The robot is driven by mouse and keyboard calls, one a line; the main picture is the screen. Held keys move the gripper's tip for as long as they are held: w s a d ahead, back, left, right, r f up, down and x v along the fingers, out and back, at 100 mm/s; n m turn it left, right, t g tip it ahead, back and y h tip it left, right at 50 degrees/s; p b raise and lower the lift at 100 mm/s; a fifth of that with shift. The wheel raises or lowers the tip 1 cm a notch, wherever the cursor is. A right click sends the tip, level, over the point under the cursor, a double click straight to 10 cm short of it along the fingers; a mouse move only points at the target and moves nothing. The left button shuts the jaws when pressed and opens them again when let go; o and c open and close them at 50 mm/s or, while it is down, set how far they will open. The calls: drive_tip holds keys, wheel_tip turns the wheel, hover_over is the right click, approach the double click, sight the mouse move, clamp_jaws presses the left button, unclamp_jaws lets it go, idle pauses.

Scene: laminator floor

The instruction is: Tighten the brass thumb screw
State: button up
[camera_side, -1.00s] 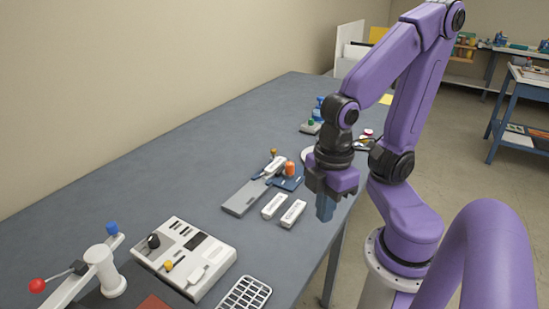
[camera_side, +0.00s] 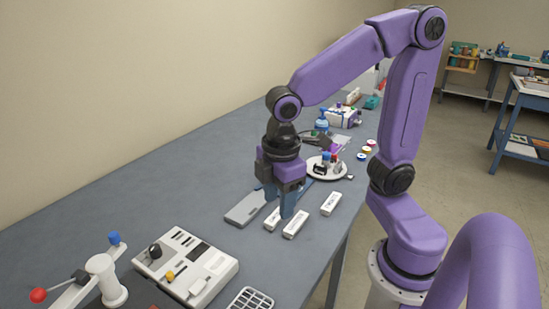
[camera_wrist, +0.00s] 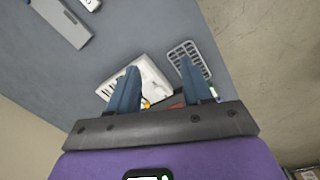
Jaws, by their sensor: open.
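A small brass-yellow knob (camera_side: 170,275) stands on the white control panel (camera_side: 215,262) at the lower left of the side view; I cannot tell whether it is the thumb screw. A yellow bit (camera_wrist: 146,104) shows beside the left finger in the wrist view, partly hidden. My gripper (camera_side: 281,207) is open and empty, pointing down above the bench near the white labelled bars, well to the right of the panel. In the wrist view its two blue fingers (camera_wrist: 160,82) are apart, with the panel (camera_wrist: 150,75) beyond them.
A grey flat block (camera_side: 245,209) and white bars (camera_side: 295,224) lie under and around my gripper. A lever stand (camera_side: 103,275) with red and blue knobs is at lower left. A slotted tray (camera_side: 250,300) lies near the front edge. The left rear bench is clear.

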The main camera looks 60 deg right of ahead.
drive_tip(key=w+d+r+h, duration=0.1)
drive_tip(key=w+d, duration=0.2)
drive_tip(key=w, duration=0.9)
drive_tip(key=w+d+g+h, duration=0.1)
drive_tip(key=w+d+h, duration=0.1)
drive_tip(key=w+d, duration=1.45)
drive_tip(key=d+f+g, duration=0.1)
drive_tip(key=d+f, duration=0.2)
drive_tip(key=d, duration=1.1)
drive_tip(key=shift+n+h, duration=0.3)
drive_tip(key=x, duration=1.1)
drive_tip(key=s+x, duration=0.1)
drive_tip(key=x, duration=0.4)
drive_tip(key=shift+s+f, duration=0.1)
drive_tip(key=shift+f, duration=0.1)
drive_tip(key=shift+a, duration=0.1)
clamp_jaws()
